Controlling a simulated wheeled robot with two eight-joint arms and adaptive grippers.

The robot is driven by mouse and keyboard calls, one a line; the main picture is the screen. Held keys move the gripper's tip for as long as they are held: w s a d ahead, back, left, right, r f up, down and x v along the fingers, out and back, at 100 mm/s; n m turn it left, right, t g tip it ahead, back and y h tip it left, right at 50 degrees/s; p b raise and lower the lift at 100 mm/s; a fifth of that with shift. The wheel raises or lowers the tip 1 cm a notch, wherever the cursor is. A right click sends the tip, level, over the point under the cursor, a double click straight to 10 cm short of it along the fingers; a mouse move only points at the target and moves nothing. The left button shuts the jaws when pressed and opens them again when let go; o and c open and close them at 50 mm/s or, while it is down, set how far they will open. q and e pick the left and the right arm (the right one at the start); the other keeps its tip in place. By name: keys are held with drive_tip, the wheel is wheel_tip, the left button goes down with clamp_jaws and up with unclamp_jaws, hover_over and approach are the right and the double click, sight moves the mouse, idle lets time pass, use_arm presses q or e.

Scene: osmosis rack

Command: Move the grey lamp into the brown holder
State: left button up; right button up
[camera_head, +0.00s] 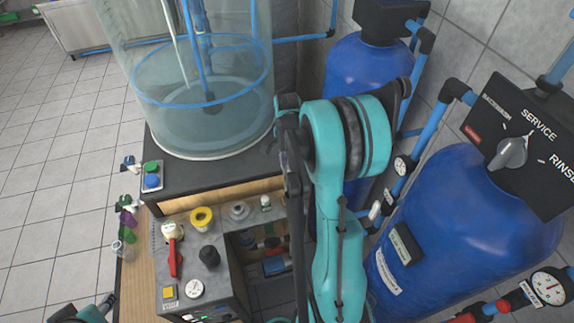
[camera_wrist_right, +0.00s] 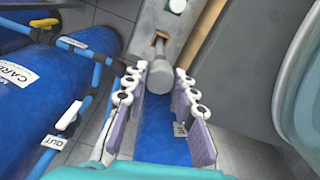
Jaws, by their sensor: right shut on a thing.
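The grey lamp (camera_wrist_right: 160,76) is between the two fingertips of my right gripper (camera_wrist_right: 161,76) in the right wrist view, and the gripper is shut on it. Its narrower stem points at the brown holder (camera_wrist_right: 160,40), a small brown piece in the grey panel just past the fingertips. I cannot tell how deep the stem sits in the holder. In the head view my teal right arm stands over the right part of the rack and hides the lamp and the fingertips. Teal and dark parts of my left arm show at the lower left edge; its jaws cannot be made out.
The rack panel carries a yellow ring (camera_head: 202,219), a red-handled valve (camera_head: 174,258), a black knob (camera_head: 209,257) and a gauge (camera_head: 194,288). A clear tank (camera_head: 205,110) stands behind. Blue tanks (camera_head: 450,225) and pipes crowd the right.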

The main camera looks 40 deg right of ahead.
sight(287, 180)
wheel_tip(287, 180, down, 6)
drive_tip(key=b, duration=0.5)
drive_tip(key=shift+f, duration=0.25)
wheel_tip(287, 180, down, 7)
drive_tip(key=b, duration=0.6)
drive_tip(key=shift+f+b, duration=0.1)
drive_tip(key=shift+b, duration=0.2)
drive_tip(key=shift+f+b, duration=1.15)
drive_tip(key=shift+f, duration=0.1)
drive_tip(key=o, duration=1.3)
drive_tip(key=shift+o, duration=0.2)
wheel_tip(287, 180, up, 8)
drive_tip(key=p, duration=0.5)
drive_tip(key=shift+r+p, duration=0.15)
drive_tip(key=shift+p, duration=0.2)
